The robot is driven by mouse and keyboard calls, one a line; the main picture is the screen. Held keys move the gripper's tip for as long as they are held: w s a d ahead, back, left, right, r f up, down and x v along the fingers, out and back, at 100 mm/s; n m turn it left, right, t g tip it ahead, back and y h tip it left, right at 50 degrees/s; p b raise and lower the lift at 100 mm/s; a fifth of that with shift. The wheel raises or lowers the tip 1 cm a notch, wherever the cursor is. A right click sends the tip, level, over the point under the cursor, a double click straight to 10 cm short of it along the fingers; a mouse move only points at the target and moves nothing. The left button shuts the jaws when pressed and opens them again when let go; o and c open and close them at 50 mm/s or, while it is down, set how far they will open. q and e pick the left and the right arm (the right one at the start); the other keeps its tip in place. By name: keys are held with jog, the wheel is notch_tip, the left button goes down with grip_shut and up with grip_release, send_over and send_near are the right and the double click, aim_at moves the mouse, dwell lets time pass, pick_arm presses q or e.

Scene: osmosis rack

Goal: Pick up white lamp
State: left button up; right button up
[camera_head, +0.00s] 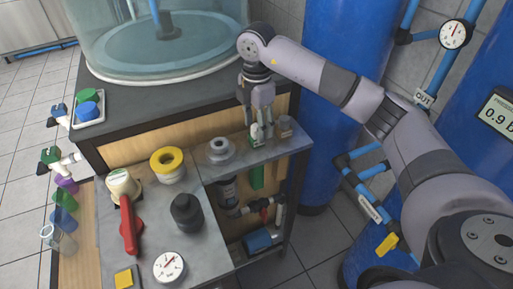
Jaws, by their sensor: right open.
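My right gripper (257,116) points down over the back of the grey bench top, with its fingers spread. A small white and green object (257,134) stands below and between the fingertips. It is partly covered by the fingers, and I cannot tell whether they touch it. I cannot tell for sure whether this is the white lamp. A small grey-brown piece (284,126) stands just right of the gripper. My left gripper is not in view.
A grey flanged part (220,149), a yellow-and-white roll (168,163), a black fitting (187,211), a red-handled part (129,225) and a gauge (169,266) crowd the bench. A large clear tank (150,50) stands behind. Blue cylinders (330,80) stand right.

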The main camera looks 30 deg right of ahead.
jog(key=shift+f, duration=0.6)
jog(key=shift+c, duration=0.5)
jog(key=c, duration=0.9)
jog(key=shift+o, duration=0.2)
jog(key=shift+r, duration=0.15)
jog(key=shift+r, duration=0.6)
notch_tip(320, 180, up, 8)
jog(key=shift+f+b, duration=0.2)
jog(key=shift+b, duration=0.35)
notch_tip(320, 180, up, 19)
jog(key=p, duration=0.3)
